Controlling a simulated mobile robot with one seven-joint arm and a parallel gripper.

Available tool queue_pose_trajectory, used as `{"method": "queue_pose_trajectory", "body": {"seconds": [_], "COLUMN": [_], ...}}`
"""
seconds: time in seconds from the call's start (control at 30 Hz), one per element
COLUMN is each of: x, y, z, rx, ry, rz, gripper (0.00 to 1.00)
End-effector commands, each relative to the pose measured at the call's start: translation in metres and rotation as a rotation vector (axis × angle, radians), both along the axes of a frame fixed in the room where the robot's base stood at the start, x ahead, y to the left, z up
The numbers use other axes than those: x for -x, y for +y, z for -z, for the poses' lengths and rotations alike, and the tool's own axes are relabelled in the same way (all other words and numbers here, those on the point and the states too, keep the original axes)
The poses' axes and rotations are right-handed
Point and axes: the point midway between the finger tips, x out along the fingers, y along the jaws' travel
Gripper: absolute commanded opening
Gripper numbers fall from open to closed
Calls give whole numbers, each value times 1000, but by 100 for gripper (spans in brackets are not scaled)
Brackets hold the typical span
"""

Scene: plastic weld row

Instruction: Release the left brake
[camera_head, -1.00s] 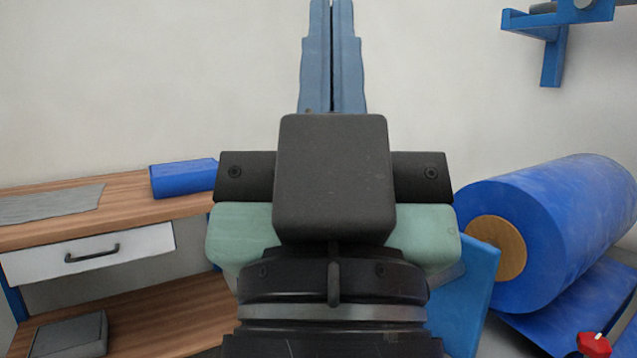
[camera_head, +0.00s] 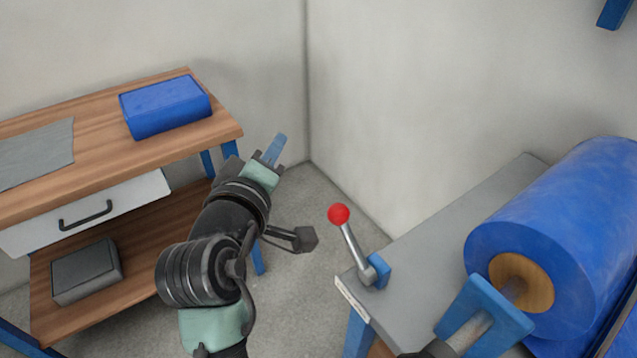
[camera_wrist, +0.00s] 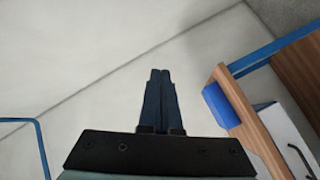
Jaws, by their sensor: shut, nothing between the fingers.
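A lever with a red ball knob (camera_head: 339,214) stands on the near left corner of a grey bench. Its grey shaft leans up and left from a blue mount (camera_head: 378,270); I take it to be the left brake. My gripper (camera_head: 277,147) is left of and beyond the lever, over the floor by the wooden workbench, and apart from both. In the wrist view the two blue fingers (camera_wrist: 160,75) lie together, shut and empty. The lever does not show in the wrist view.
A wooden workbench (camera_head: 185,95) with a blue box (camera_head: 166,107) and a drawer stands left. Floor between the benches is clear.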

Motion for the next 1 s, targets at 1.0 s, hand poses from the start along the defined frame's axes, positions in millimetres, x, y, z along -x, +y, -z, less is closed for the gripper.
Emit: {"method": "queue_pose_trajectory", "body": {"seconds": [1.0], "x": [112], "y": [7], "z": [100], "rx": [1267], "ry": [803], "rz": [-53], "gripper": [0]}}
